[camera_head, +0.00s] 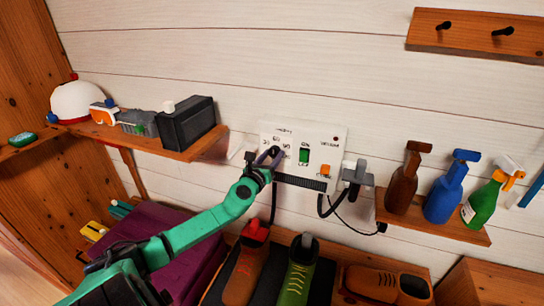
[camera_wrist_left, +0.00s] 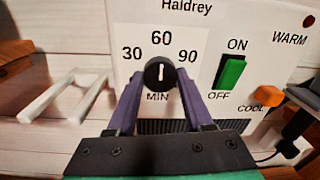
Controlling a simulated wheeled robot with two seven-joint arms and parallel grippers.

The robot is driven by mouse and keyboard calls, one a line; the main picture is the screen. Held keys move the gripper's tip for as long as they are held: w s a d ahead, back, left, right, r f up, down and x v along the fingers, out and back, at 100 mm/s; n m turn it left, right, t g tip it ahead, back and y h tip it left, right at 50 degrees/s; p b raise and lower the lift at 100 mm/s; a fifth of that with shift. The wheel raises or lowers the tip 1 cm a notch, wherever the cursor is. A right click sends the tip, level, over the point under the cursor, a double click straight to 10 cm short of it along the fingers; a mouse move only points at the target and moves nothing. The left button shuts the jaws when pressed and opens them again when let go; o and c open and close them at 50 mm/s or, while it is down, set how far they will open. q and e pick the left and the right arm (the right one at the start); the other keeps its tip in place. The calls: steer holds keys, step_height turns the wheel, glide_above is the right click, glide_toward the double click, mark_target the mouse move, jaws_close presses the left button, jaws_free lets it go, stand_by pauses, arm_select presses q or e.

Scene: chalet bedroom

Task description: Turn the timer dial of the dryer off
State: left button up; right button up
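The dryer (camera_head: 334,142) is a white box on the wall. Its black round timer dial (camera_wrist_left: 159,73) sits among the printed marks 30, 60, 90 and MIN in the left wrist view. The dial's white pointer line stands upright. My left gripper (camera_head: 268,154) is at the dial and hides much of it in the head view. Its purple fingers, also in the left wrist view (camera_wrist_left: 160,82), are on either side of the dial and appear shut on it. My right gripper is not in view.
A green ON/OFF switch (camera_head: 304,156) and an orange COOL button (camera_head: 325,171) are right of the dial. A grey bracket with a cable (camera_head: 357,174) hangs beside the dryer. Shoes (camera_head: 297,270) stand below; bottles (camera_head: 445,190) are on the right shelf, a black box (camera_head: 187,122) on the left.

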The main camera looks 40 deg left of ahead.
arm_select(q)
jaws_close()
